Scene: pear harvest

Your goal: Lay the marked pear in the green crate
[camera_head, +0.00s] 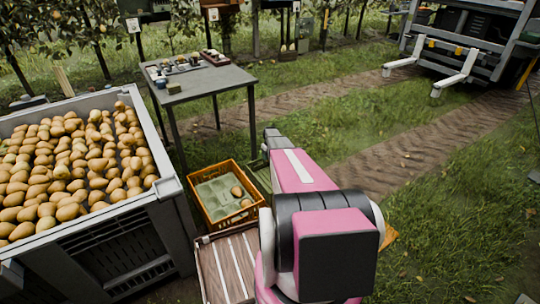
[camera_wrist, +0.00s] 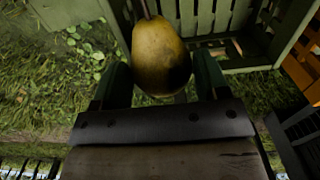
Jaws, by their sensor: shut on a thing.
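In the wrist view a yellow-brown pear (camera_wrist: 160,50) sits between the two dark green fingers of my gripper (camera_wrist: 161,80), which is shut on it. Its stem points to the top of the picture, and a dark patch shows on its lower right side. The green slatted crate (camera_wrist: 275,52) lies at the top of the wrist view, behind and right of the pear; the pear overlaps its edge in the picture. I cannot tell the height between them. In the head view the green crate (camera_head: 257,178) is mostly hidden by my pink arm, and my gripper is not visible.
An orange crate (camera_head: 203,203) with a pale green liner and a few pears stands left of the green crate. A large grey bin (camera_head: 165,187) full of pears is further left. A grey table (camera_head: 215,82) stands behind.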

